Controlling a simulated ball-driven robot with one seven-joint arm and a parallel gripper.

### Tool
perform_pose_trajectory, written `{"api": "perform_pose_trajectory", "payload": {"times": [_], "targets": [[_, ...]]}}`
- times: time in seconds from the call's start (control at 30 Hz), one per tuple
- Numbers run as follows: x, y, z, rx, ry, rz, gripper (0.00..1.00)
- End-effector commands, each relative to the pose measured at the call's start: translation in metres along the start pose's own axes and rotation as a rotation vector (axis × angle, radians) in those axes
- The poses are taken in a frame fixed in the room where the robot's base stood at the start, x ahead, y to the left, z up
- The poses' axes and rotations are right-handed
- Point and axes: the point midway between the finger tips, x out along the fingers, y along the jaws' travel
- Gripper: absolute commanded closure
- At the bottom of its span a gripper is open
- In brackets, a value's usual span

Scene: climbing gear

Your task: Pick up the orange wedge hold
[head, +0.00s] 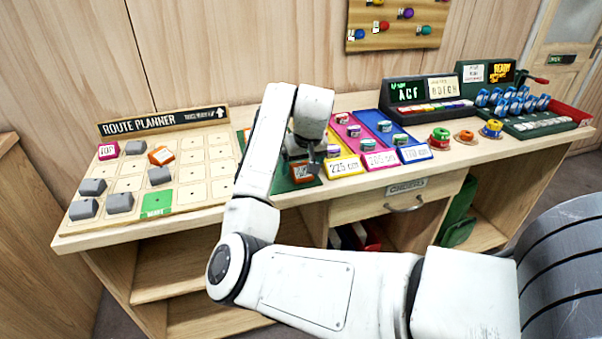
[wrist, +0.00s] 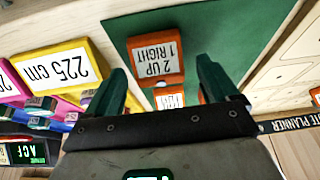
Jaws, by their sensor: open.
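An orange wedge-shaped block (wrist: 155,60) with a white label reading "2 UP 1 RIGHT" sits on a green mat (wrist: 215,25) in the wrist view. A second orange labelled block (wrist: 170,99) shows behind it, partly hidden by my gripper. My gripper (wrist: 161,68) is open and empty, with its dark green fingers apart on either side of the orange blocks in the picture. In the head view my gripper (head: 311,164) hangs over the green mat, close above an orange block (head: 302,173). I cannot tell whether the fingers touch anything.
The route planner board (head: 190,180) at left holds several grey blocks, a green tile and another orange block (head: 161,156). Yellow, pink and blue lanes (head: 345,167) with labels stand just right of my gripper. Small coloured holds (head: 440,137) sit further right. The desk's front edge is near.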

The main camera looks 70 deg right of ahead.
Motion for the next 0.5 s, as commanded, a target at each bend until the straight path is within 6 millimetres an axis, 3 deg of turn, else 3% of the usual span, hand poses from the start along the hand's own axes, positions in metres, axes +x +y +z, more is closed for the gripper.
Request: {"api": "perform_pose_trajectory", "payload": {"times": [0.1,0.37,0.5], "targets": [[0.0115,0.0005,0.0006,0.001,-0.001,0.000,0.13],[0.0137,0.0007,0.0004,0.001,0.000,0.000,0.13],[0.0136,0.0007,0.0005,0.001,0.000,0.000,0.25]]}}
